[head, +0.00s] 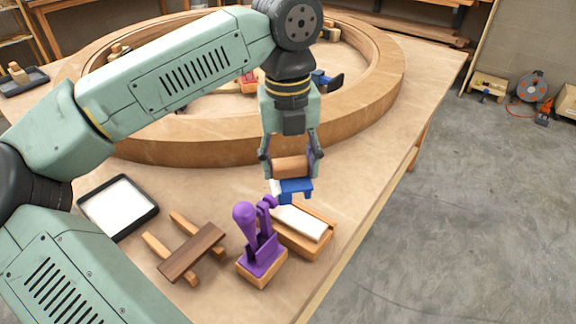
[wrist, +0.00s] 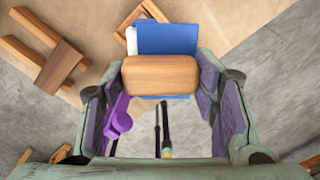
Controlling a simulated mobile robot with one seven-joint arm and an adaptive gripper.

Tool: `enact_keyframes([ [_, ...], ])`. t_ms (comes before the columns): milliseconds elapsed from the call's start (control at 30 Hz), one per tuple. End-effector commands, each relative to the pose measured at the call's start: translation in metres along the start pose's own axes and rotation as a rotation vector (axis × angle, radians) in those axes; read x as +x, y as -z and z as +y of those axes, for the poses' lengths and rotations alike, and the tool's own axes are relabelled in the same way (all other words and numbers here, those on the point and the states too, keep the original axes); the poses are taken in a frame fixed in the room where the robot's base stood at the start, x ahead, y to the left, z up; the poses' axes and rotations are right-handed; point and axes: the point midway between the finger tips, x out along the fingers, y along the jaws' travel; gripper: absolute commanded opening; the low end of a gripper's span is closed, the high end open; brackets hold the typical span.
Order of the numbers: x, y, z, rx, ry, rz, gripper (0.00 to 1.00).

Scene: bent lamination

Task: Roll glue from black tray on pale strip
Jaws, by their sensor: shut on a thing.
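My gripper (head: 292,152) is shut on the wooden handle (head: 291,167) of a blue tool (head: 296,190). A small white part shows at the tool's left side (head: 275,187). In the wrist view, the handle (wrist: 160,75) lies crosswise between the finger pads, with the blue part (wrist: 167,40) beyond it. The tool is in front of the ring, over or near the far end of a wooden holder (head: 318,247) with a long white top; contact cannot be told. The black tray (head: 150,222) with a white filling is at the left. A dark brown strip (head: 192,253) lies across two paler wooden bars; which piece is the pale strip is unclear.
A purple tool (head: 258,240) stands on a wooden block left of the holder. A large wooden ring (head: 190,150) fills the back of the table (head: 420,75), with several small items inside. The table's right edge runs close to the holder. A reel (head: 532,86) is on the floor.

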Motion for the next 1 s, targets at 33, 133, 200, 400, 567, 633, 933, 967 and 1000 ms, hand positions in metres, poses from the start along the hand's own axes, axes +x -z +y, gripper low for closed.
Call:
enact_keyframes([
  [33, -0.008, -0.001, -0.001, 0.001, 0.000, -0.001, 0.24],
  [133, -0.016, -0.001, -0.002, 0.003, 0.000, -0.001, 0.24],
  [200, -0.021, -0.002, -0.003, 0.005, 0.000, -0.001, 0.24],
  [400, -0.027, -0.002, -0.004, 0.009, 0.000, 0.000, 0.24],
  [567, -0.026, -0.002, -0.004, 0.009, 0.000, 0.000, 0.24],
  [633, -0.026, -0.002, -0.004, 0.009, 0.000, 0.000, 0.24],
  [933, -0.026, -0.002, -0.004, 0.009, 0.000, 0.000, 0.24],
  [967, -0.026, -0.002, -0.004, 0.009, 0.000, 0.000, 0.24],
  [1000, -0.026, -0.002, -0.004, 0.009, 0.000, 0.000, 0.24],
])
